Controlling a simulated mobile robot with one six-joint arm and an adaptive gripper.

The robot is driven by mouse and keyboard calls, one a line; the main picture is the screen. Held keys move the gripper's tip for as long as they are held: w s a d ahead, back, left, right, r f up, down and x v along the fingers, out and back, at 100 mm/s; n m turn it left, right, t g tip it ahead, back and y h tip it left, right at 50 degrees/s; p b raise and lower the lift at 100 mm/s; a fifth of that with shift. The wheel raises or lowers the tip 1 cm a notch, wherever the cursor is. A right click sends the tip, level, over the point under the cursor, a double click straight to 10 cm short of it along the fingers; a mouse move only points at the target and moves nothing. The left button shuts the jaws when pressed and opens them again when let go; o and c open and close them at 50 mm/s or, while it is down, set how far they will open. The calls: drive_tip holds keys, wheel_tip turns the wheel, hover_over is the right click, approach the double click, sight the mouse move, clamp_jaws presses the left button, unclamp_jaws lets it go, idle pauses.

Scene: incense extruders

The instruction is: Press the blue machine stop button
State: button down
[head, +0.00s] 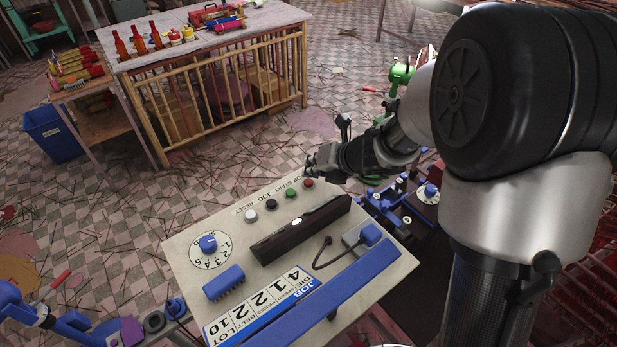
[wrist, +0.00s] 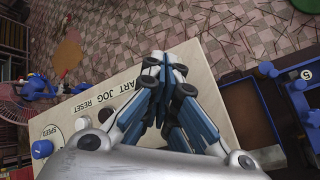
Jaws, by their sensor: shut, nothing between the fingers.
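The pale control panel (head: 190,262) of the blue machine carries a row of buttons. The red button (head: 308,183), at the STOP end of the labels, is the stop button; I see no blue button in that row. Beside it are a green button (head: 291,193), a black button (head: 271,206) and a white button (head: 250,216). My gripper (head: 311,161) is shut and empty, close to the red button near the panel's far edge; contact cannot be told. In the wrist view the shut fingers (wrist: 157,68) hide the red and green buttons.
A blue dial (head: 207,243), a dark bar (head: 300,230) and a blue block (head: 223,283) sit on the panel. Blue machinery (head: 405,205) lies right of it. A slatted table (head: 225,60) with bottles stands behind.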

sight(312, 180)
wheel_tip(312, 180, up, 5)
drive_tip(key=p, duration=0.5)
drive_tip(key=shift+r, duration=0.1)
idle(0.4)
idle(0.4)
